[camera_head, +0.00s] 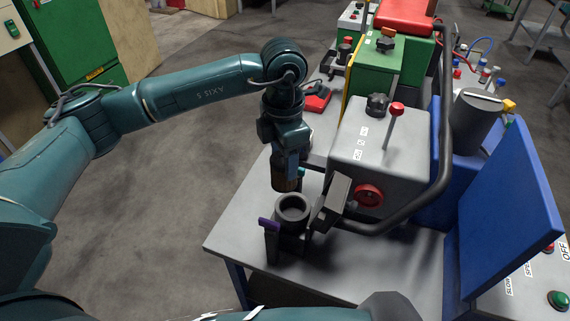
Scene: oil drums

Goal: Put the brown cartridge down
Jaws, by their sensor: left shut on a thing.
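My left gripper (289,168) points down above the near left part of the grey table (230,236). It is shut on the brown cartridge (284,184), which hangs upright from it. Only the lower part of the cartridge shows below the fingers. Just below it stands a dark round holder (293,209) with an open top. The cartridge appears slightly above the holder's rim and towards its far side; I cannot tell whether they touch.
A grey machine box (372,150) with a red knob (369,195) and a bent dark bar (444,120) stands close to the right of the holder. A purple-topped dark piece (270,240) is at the holder's left. A blue panel (510,215) rises farther right.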

